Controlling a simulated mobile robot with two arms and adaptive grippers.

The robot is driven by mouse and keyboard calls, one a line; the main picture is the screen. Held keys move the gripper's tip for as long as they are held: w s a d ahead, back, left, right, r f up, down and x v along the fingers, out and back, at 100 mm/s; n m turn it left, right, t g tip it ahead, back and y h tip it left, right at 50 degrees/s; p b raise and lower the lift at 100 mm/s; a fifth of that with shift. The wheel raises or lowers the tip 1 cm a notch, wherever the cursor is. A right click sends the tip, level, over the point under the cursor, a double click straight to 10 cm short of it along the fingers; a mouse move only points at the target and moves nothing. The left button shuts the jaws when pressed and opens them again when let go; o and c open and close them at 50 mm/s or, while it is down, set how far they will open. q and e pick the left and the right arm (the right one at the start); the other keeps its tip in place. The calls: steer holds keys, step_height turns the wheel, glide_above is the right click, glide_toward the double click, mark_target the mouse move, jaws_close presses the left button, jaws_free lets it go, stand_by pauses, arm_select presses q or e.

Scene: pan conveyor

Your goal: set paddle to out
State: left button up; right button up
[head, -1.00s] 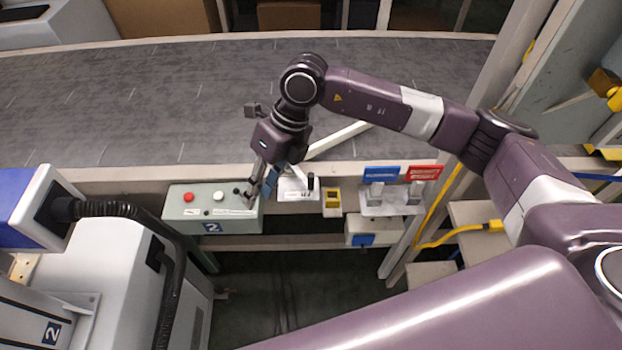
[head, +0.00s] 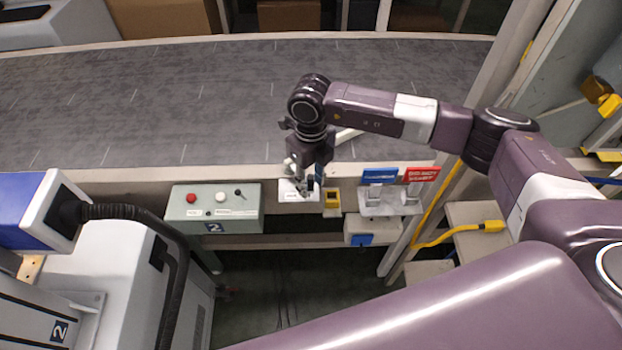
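The paddle (head: 347,135) is a pale bar reaching over the dark conveyor belt from its near rail. My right wrist hides part of it. A small white plate (head: 287,196) sits at the near rail below the paddle. My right gripper (head: 304,188) points down at this plate, its fingers over the spot where a small dark-knobbed lever showed earlier. The fingers are small and dark, so I cannot tell whether they are open or shut, or touch the lever. My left gripper is not in view.
A control box (head: 185,212) with red and white buttons and a small switch is left of the plate. A yellow-framed device (head: 332,200), a blue sign (head: 379,175) and a red sign (head: 421,174) are to the right. The conveyor belt (head: 150,100) is bare.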

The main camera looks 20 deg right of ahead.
steer(key=shift+c, duration=0.4)
jaws_close()
